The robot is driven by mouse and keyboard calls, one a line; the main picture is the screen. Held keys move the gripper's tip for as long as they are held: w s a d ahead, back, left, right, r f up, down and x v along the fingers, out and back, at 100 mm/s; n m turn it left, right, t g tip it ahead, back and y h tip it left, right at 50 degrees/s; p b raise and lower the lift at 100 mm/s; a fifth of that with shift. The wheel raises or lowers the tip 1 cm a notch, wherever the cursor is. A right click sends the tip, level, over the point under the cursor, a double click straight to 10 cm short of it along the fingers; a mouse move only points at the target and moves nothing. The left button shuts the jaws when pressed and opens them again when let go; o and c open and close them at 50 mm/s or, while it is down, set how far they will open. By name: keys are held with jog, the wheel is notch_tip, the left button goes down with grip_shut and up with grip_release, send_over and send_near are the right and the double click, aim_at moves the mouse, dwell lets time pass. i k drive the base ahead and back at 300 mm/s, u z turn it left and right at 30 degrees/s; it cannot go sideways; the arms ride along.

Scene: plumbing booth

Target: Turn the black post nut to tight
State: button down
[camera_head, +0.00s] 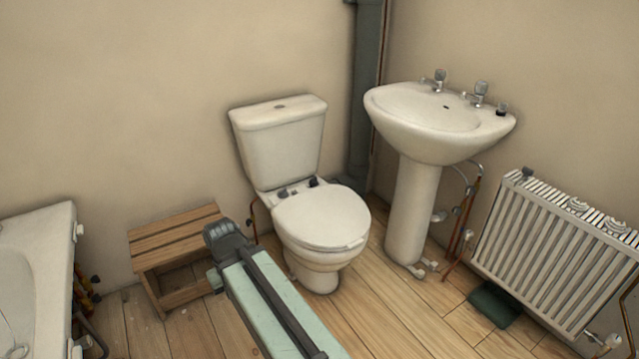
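Small dark fittings sit at the back of the toilet seat, one at the left hinge (283,193) and one at the right hinge (313,181). A small black cap-like piece (502,109) sits on the right rim of the basin. I cannot tell which of these, if any, is the black post nut, or how tight it is. My pale green arm reaches up from the bottom middle and ends in a dark grey joint left of the toilet bowl. No gripper fingers show, and nothing is seen held.
The white toilet (322,222) has its lid down. A wooden step stool (175,232) stands left of it, with a bathtub (36,250) at far left. The pedestal basin (410,205) and radiator (545,250) are right. A dark green block (494,304) lies on the floor.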

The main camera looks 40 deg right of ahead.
aim_at(313, 182)
jog(key=z, duration=0.45)
jog(key=i, duration=1.45)
jog(key=u, duration=0.45)
